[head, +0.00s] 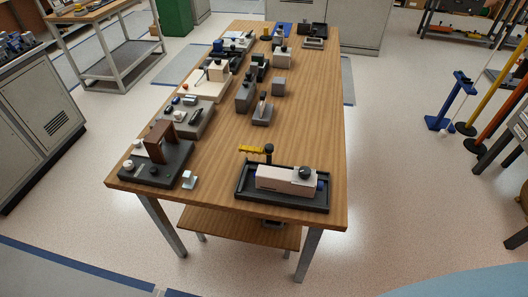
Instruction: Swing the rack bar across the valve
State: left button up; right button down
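Neither of my grippers is in view. A wooden table (215,150) runs away from me. At its near right end a black tray (285,206) holds a pale beige block (280,179) with a round black knob (305,173) on top and blue parts at its ends. This may be the valve, but I cannot tell for sure. A short yellow bar (251,149), perhaps the rack bar, sticks out left from a dark post (269,153) behind the block. It lies behind the block, not over it.
A dark base with a brown upright block (160,142) stands at the near left. A small white piece (189,180) sits between it and the tray. Several grey and beige fixtures line the table's left side and far end. The right strip of tabletop is clear.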

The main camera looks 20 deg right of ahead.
aim_at(269, 147)
jog(key=u, duration=0.55)
jog(key=k, duration=0.65)
jog(key=u, duration=0.4)
jog(key=i, duration=0.85)
jog(key=z, duration=1.1)
jog(key=i, duration=0.35)
jog(key=z, duration=0.35)
